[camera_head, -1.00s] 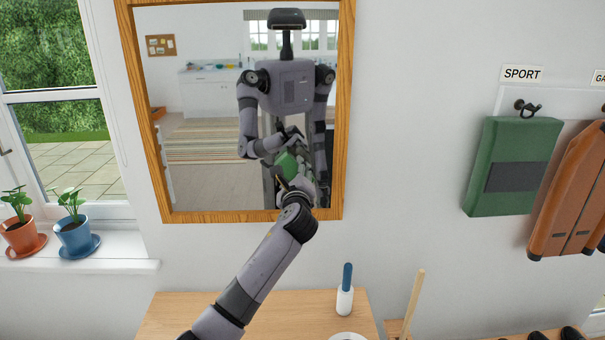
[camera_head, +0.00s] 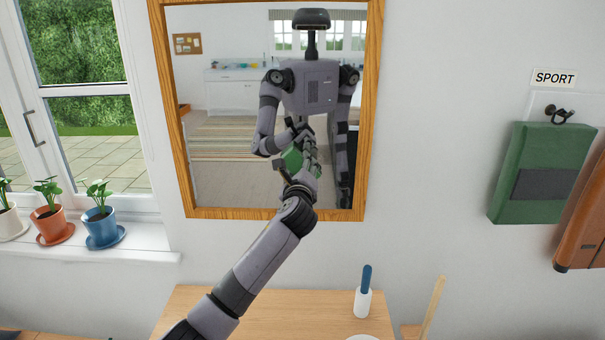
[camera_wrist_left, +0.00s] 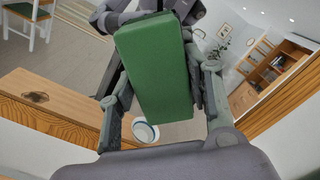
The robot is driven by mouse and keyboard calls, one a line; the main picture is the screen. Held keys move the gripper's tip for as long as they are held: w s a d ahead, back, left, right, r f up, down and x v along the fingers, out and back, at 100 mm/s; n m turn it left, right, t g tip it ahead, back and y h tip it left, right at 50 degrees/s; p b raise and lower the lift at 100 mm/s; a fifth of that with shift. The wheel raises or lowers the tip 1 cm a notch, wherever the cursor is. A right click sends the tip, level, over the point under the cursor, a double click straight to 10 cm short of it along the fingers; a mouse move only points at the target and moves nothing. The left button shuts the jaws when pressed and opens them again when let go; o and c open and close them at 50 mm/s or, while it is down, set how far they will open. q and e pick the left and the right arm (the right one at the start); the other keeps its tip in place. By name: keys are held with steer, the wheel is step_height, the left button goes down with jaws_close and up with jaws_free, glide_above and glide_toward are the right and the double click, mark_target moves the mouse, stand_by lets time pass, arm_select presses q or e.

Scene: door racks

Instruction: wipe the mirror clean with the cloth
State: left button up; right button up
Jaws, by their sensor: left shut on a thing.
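The mirror (camera_head: 225,150) hangs on the wall in a wooden frame and reflects my body and the room. I cannot make out any dirt on its glass. My left gripper (camera_wrist_left: 160,85) is shut on the green cloth (camera_wrist_left: 152,60), which looks like a thick block between the fingers in the left wrist view. In the head view the left arm reaches up to the lower part of the mirror, right of its middle. I cannot tell whether the cloth touches the glass. My right gripper is not directly in view.
A wooden table (camera_head: 270,312) stands below the mirror, with a blue-handled white holder (camera_head: 363,300) on it. Potted plants, including a blue pot (camera_head: 102,228), line the windowsill at left. A green case (camera_head: 540,160) and a brown one (camera_head: 585,220) hang at right.

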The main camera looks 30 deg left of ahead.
mark_target(339, 161)
arm_select(q)
steer(key=shift+r, duration=0.65)
steer(key=shift+w+d+f, duration=0.1)
steer(key=shift+w+d, duration=0.85)
steer(key=shift+d, duration=0.6)
steer(key=shift+w+d, duration=0.9)
steer(key=shift+d, duration=0.6)
steer(key=shift+w+d+f, duration=0.1)
steer(key=shift+w+d, duration=0.85)
steer(key=shift+d, duration=0.6)
steer(key=shift+s, duration=0.15)
steer(key=shift+s+d, duration=0.1)
steer(key=shift+s, duration=0.15)
steer(key=shift+v, duration=2.65)
steer(key=v, duration=0.3)
